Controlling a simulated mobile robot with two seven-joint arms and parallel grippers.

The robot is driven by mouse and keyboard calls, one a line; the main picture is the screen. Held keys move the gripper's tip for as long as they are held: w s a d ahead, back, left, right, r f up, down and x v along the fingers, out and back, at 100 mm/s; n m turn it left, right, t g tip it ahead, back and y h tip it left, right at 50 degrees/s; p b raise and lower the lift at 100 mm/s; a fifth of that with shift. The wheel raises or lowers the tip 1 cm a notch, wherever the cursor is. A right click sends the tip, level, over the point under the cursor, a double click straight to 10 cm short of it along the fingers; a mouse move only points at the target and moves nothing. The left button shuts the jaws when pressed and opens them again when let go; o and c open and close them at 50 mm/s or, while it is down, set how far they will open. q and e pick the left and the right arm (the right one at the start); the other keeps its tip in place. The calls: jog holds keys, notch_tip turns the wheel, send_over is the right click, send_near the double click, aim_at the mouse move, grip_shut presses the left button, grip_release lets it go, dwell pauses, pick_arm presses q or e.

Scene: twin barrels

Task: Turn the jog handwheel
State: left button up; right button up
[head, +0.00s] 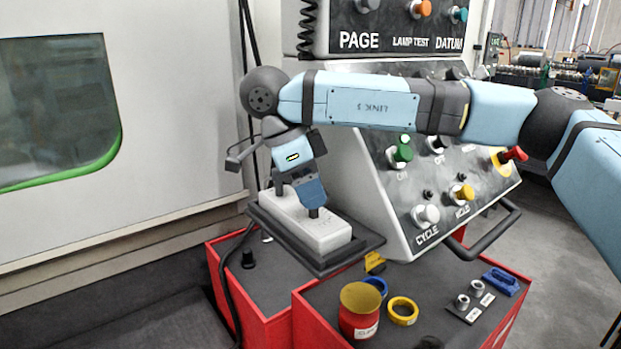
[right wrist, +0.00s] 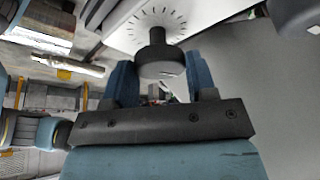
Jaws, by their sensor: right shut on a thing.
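The jog handwheel (right wrist: 160,62) is a dark round knob in the right wrist view, standing on a white face with a ring of dial marks. In the head view my gripper hides it on top of a white box (head: 328,236), which lies in a dark tray. My right gripper (head: 296,201) points down onto that box. In the right wrist view its blue fingers (right wrist: 162,80) stand on either side of the knob, and it is shut on it. My left gripper is in neither view.
A sloped control panel (head: 400,215) with coloured buttons stands right of the box. A dark handle bar (head: 485,238) juts from it. In front, a red cart (head: 303,312) holds a red can (head: 360,322), rings (head: 403,311) and a blue block (head: 501,281). Grey floor is clear at right.

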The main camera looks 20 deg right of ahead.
jog(key=m+g+p, duration=0.1)
jog(key=m, duration=0.1)
jog(key=shift+r+m, duration=0.1)
jog(key=shift+m, duration=0.3)
jog(key=m+g, duration=0.1)
jog(key=m, duration=0.1)
jog(key=shift+w+d+m+y, duration=0.1)
jog(key=shift+w+m+y, duration=0.05)
jog(key=shift+m+y, duration=0.25)
jog(key=m+g+y, duration=0.1)
jog(key=m, duration=0.2)
jog(key=shift+m, duration=0.3)
jog(key=shift+d+m+y, duration=0.15)
jog(key=shift+m+y, duration=0.65)
jog(key=shift+m, duration=1.2)
jog(key=o, duration=0.9)
jog(key=shift+g, duration=0.3)
jog(key=p+v, duration=0.1)
jog(key=v, duration=1.2)
jog(key=shift+w+d+r, duration=0.1)
jog(key=shift+r, duration=0.25)
